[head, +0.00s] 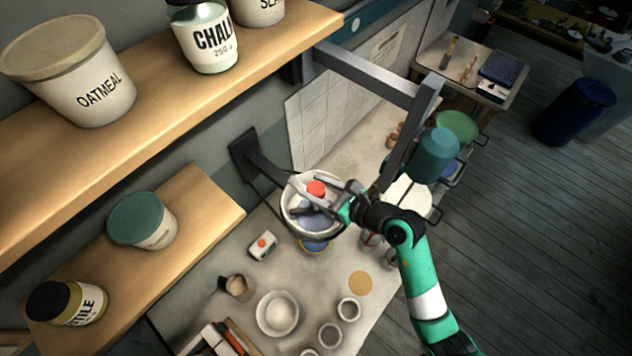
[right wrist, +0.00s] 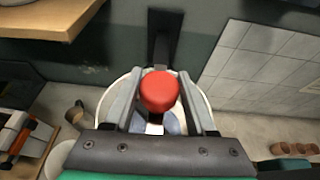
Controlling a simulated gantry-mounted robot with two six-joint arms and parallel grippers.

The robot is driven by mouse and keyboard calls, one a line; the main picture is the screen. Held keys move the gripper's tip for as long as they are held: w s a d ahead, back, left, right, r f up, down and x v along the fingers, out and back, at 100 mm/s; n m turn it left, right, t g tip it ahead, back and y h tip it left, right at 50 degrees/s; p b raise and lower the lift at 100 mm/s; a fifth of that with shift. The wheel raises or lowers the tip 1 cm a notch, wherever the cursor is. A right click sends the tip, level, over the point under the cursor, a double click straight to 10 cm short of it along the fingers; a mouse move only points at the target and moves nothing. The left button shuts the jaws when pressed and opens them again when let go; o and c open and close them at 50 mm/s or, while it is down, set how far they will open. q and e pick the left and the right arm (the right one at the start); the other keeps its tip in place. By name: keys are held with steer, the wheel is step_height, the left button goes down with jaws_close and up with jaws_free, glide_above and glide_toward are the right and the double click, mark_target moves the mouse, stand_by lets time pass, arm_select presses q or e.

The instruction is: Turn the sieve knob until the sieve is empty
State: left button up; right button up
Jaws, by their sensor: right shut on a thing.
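The sieve (head: 291,212) is a round white-rimmed drum held by a dark wall bracket above the worktop. Its red knob (head: 316,187) shows at the centre, and also in the right wrist view (right wrist: 160,91). My right gripper (head: 317,188) reaches in from the right over the sieve. In the right wrist view its two grey fingers stand on either side of the red knob, shut on it. The sieve's inside is mostly covered by the gripper, with a blue-grey surface partly showing below the knob. My left gripper is not in view.
Below, the worktop holds a white bowl (head: 278,313), several small cups, a tan disc (head: 360,284) and a small device with an orange button (head: 262,246). Wooden shelves with jars, such as the oatmeal jar (head: 84,83), overhang the left side. The dark bracket (head: 250,157) stands behind the sieve.

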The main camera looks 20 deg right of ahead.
steer(key=shift+m+t+h, duration=0.4)
steer(key=shift+m+h, duration=0.6)
steer(key=shift+h, duration=0.1)
steer(key=shift+f+h, duration=0.1)
steer(key=shift+h, duration=0.2)
jaws_close()
steer(key=o, duration=1.3)
jaws_free()
steer(key=shift+d, duration=0.1)
steer(key=shift+o, duration=0.2)
steer(key=v, duration=1.1)
steer(key=shift+s, duration=0.3)
